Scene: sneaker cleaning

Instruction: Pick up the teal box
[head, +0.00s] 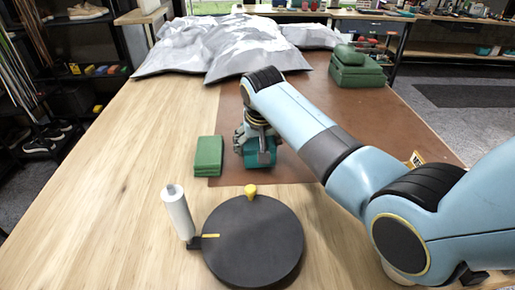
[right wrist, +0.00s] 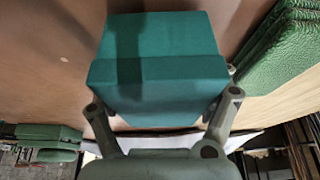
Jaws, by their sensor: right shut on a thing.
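The teal box (head: 263,153) is at the left part of the brown mat (head: 310,140), partly hidden under my right gripper (head: 256,142). In the right wrist view the teal box (right wrist: 155,70) fills the space between the fingers, one finger along each side. My right gripper is shut on the box. I cannot tell whether the box touches the mat or hangs just above it. My left gripper is not in view.
Green folded cloths (head: 208,156) lie just left of the box. A black round turntable (head: 252,240) with a yellow knob and a white roll (head: 178,212) are in front. Bare wood is at left.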

